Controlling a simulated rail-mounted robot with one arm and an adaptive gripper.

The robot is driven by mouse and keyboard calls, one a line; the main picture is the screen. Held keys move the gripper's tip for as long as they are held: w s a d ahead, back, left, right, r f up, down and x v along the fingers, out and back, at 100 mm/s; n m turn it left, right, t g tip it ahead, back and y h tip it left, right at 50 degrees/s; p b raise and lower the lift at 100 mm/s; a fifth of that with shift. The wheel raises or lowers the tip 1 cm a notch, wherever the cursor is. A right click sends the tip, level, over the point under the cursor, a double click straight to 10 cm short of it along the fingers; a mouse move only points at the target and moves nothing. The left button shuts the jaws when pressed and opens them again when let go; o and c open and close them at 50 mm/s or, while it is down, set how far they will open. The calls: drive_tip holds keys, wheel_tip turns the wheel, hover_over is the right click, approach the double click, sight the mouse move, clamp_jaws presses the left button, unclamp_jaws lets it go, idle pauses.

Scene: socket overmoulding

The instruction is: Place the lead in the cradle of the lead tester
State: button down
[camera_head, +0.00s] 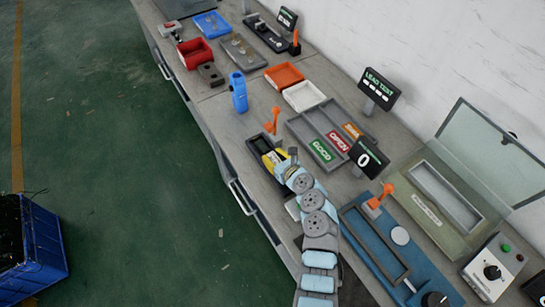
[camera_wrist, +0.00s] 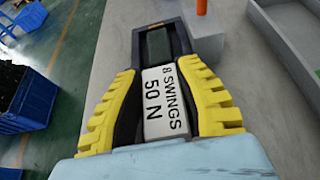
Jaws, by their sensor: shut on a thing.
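My gripper (camera_wrist: 160,66) has yellow ribbed fingers on either side of a white plate (camera_wrist: 166,100) marked "8 SWINGS 50 N". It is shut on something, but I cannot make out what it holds. No lead can be made out in either view. A dark frame (camera_wrist: 138,45) with a recess lies just beyond the fingertips. In the head view my gripper (camera_head: 278,160) is low at this dark fixture (camera_head: 256,144), which has an orange lever (camera_head: 273,120) beside it. A "LEAD TEST" display (camera_head: 379,88) stands at the back. I cannot tell which fixture holds its cradle.
A grey sorting tray (camera_head: 300,128) with GOOD and OPEN labels lies right of the fixture. A counter reading 0 (camera_head: 369,158) stands close to my arm. A blue fixture (camera_head: 372,245) lies to the right. Orange (camera_head: 284,76) and white (camera_head: 304,96) bins lie behind; a blue holder (camera_head: 239,92) stands left.

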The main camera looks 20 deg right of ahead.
drive_tip(key=shift+f, duration=0.1)
drive_tip(key=c, duration=0.8)
unclamp_jaws()
